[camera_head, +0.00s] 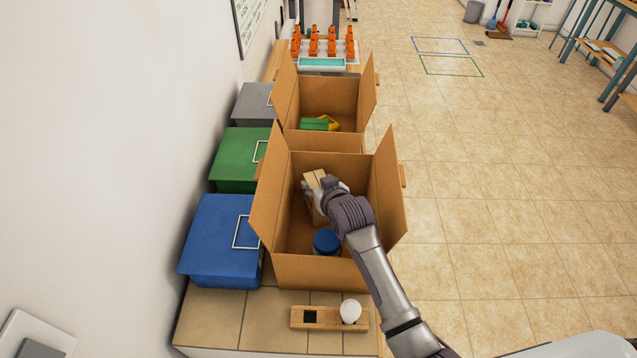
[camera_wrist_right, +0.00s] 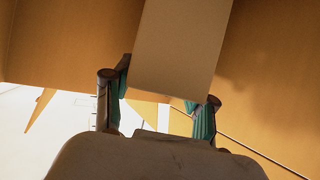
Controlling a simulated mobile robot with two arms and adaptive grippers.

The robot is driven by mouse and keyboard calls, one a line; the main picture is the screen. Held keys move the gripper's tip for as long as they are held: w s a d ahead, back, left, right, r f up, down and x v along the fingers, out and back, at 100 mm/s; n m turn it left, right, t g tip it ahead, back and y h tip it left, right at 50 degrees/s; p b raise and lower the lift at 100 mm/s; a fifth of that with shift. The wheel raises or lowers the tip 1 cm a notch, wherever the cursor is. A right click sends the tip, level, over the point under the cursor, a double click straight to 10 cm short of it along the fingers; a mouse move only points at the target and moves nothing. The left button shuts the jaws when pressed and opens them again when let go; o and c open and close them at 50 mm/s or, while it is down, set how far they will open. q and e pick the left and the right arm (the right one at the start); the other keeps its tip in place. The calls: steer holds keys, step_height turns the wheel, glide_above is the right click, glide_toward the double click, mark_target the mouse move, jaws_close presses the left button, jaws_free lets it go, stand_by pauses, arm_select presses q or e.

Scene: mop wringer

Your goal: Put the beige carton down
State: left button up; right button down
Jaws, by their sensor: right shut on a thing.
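The beige carton (camera_head: 316,181) is inside the nearer open cardboard box (camera_head: 320,269), in its back left part. My right gripper (camera_head: 325,186) reaches into that box from the right and is shut on the carton. In the right wrist view the carton (camera_wrist_right: 181,45) stands between the two fingers of the right gripper (camera_wrist_right: 160,88). The carton's lower end is hidden in the head view, so I cannot tell whether it touches the box floor. My left gripper is not in view.
A blue round-lidded container (camera_head: 326,241) stands in the same box, in front of the carton. A farther cardboard box (camera_head: 328,97) holds green and yellow things. Blue (camera_head: 215,235), green (camera_head: 238,158) and grey (camera_head: 254,103) bins line the left. A wooden holder (camera_head: 313,317) with a white ball lies in front.

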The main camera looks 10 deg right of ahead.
steer(key=shift+f, duration=0.1)
steer(key=c, duration=0.6)
jaws_free()
steer(key=shift+o, duration=1.2)
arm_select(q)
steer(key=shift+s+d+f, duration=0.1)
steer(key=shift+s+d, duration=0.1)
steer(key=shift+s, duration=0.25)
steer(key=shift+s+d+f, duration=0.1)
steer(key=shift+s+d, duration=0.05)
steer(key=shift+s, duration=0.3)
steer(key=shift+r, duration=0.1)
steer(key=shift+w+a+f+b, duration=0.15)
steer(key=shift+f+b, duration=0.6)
arm_select(e)
steer(key=v, duration=0.7)
steer(key=shift+s+r, duration=0.25)
